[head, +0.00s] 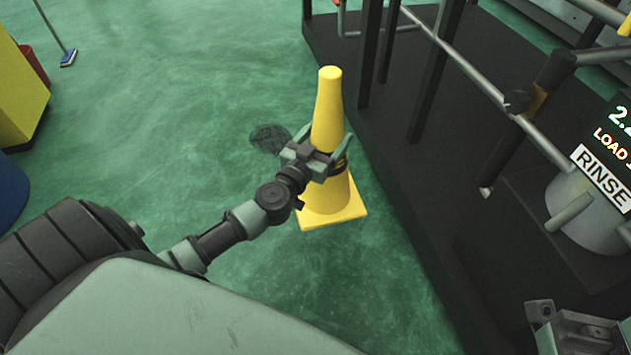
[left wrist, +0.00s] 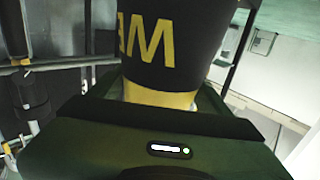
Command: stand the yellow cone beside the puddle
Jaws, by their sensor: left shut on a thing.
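The yellow cone (head: 326,105) is upright in the head view, with a square base and a dark band. My left gripper (head: 331,155) is shut around the cone at this band. In the left wrist view the black band with yellow letters fills the top middle, with the yellow cone (left wrist: 160,95) showing below it. I cannot tell whether the base touches the floor. The dark puddle (head: 269,138) lies on the green floor just left of the cone. Part of my right gripper (head: 570,325) shows at the bottom right; its fingers are not clear.
A dark platform (head: 440,170) with posts and rails stands close to the right of the cone. A sign reading RINSE (head: 600,175) is at the right edge. A yellow box (head: 18,95) and a blue broom head (head: 68,58) are at the far left. Open floor lies left and behind.

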